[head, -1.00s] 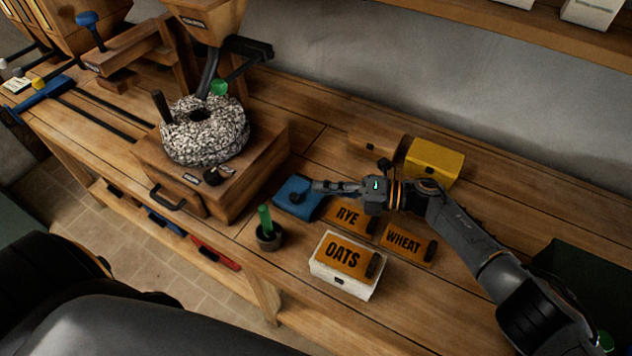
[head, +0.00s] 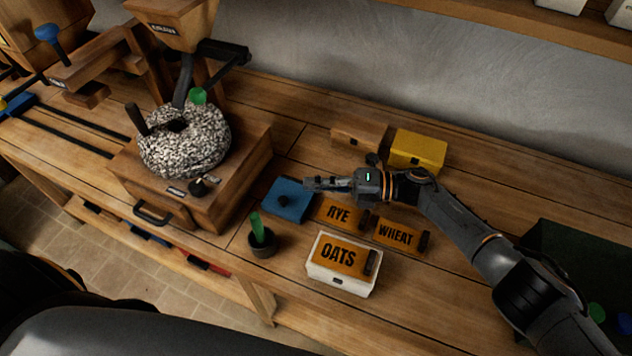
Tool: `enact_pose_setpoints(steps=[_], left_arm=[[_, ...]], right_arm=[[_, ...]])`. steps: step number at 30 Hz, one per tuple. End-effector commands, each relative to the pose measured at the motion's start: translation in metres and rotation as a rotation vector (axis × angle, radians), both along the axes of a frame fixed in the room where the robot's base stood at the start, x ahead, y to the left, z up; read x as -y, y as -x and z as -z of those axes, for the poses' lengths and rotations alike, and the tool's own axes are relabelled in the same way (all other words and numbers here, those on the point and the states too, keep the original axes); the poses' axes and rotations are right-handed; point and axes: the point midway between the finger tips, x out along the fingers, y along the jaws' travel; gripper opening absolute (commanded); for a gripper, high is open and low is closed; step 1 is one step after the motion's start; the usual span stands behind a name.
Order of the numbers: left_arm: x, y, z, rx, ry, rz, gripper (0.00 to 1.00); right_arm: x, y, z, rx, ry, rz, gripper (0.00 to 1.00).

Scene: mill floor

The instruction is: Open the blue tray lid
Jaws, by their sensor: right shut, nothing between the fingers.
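My right gripper (head: 308,184) is shut and empty. Its fingertips point left at the lid's upper right edge, overlapping it in the picture; I cannot tell whether they touch it. My left gripper is not in view.
The RYE plate (head: 338,214), the WHEAT plate (head: 397,236) and the white OATS box (head: 343,278) stand near. A dark pot (head: 262,244) with a green handle is in front. The mill (head: 190,180) is left; wooden (head: 357,136) and yellow (head: 416,150) boxes stand behind.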

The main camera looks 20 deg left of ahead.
Motion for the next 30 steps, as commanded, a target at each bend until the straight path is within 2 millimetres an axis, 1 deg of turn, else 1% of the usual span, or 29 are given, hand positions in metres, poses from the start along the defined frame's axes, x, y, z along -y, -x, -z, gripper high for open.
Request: enact_pose_setpoints(steps=[19, 22, 26, 29, 30], left_arm=[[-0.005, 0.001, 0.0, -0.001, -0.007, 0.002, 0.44], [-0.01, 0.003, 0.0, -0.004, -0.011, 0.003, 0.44], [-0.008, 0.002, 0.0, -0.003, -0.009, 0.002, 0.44], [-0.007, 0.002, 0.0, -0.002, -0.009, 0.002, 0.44], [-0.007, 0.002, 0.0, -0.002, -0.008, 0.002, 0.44]], right_arm=[[0.0, 0.0, 0.0, 0.0, 0.0, 0.0, 0.0], [0.001, 0.0, 0.0, 0.0, 0.0, 0.0, 0.0], [0.013, -0.004, -0.001, 0.0, 0.001, 0.001, 0.0], [0.031, -0.009, -0.001, 0.002, 0.001, 0.002, 0.0], [0.04, -0.011, -0.002, 0.001, 0.002, 0.003, 0.0]])
